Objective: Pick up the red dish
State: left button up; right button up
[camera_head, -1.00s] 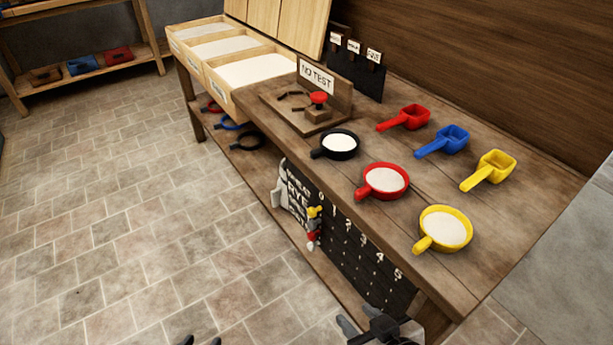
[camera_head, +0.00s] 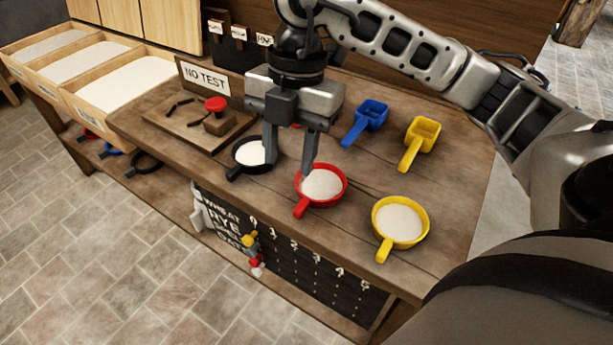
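The red dish (camera_head: 342,194), a round pan with a short handle toward the front edge, stands on the wooden bench (camera_head: 440,190) with pale flour-like stuff in it. My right gripper (camera_head: 290,166) points down over the bench with its two fingers apart and nothing seen between them. Its right fingertip overlaps the dish's back left rim in the picture; I cannot tell whether they touch. My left gripper is not in view.
A black dish (camera_head: 236,168) is close on the left, partly behind a finger. A yellow dish (camera_head: 417,240) is on the right. A blue scoop (camera_head: 368,117) and a yellow scoop (camera_head: 424,132) lie behind. A board with a red knob (camera_head: 216,103) is farther left.

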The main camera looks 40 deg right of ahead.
jog(key=w+d+r+m+h, duration=0.1)
jog(key=w+d+m+h, duration=0.1)
jog(key=d, duration=0.2)
jog(key=b, duration=0.2)
send_over(303, 202)
jog(key=shift+t, duration=0.4)
jog(key=f, duration=0.6)
jog(key=d+f, duration=0.1)
jog(key=f, duration=0.2)
jog(key=shift+a+f+p, duration=0.1)
jog(key=shift+a+f, duration=0.05)
jog(key=shift+f, duration=0.9)
jog(key=shift+a+f+p, duration=0.15)
jog(key=shift+a+f, duration=0.05)
jog(key=shift+f, duration=0.85)
jog(key=shift+a+f+p, duration=0.1)
jog(key=shift+a+f, duration=0.05)
jog(key=shift+f, duration=0.9)
grip_shut()
